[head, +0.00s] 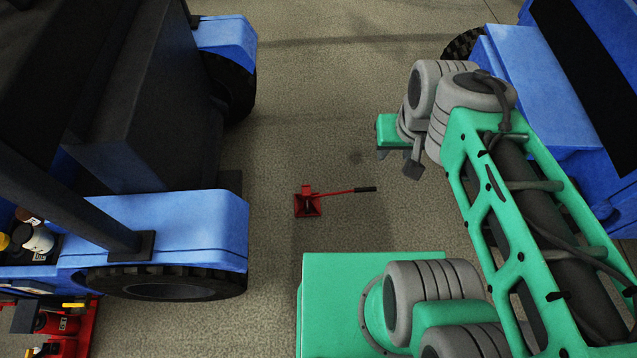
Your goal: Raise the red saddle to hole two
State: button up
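A small red jack-like device (308,204) stands on the floor between two blue vehicles. It has a square red base, a short upright part and a red lever with a black grip (366,189) reaching to the right. The upright part may be the red saddle, but it is too small to tell, and no holes can be made out. My gripper (398,162) is above and to the right of the device in the picture, apart from it. Its two grey fingers look spread, with nothing between them.
A blue vehicle (170,222) with black tyres stands at the left, another (540,90) at the right. Bottles (38,238) sit on the left vehicle. Red equipment (62,325) is at the lower left. The floor (320,110) around the device is clear.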

aim_at(305, 188)
jog(key=i, duration=0.55)
jog(key=u, duration=0.75)
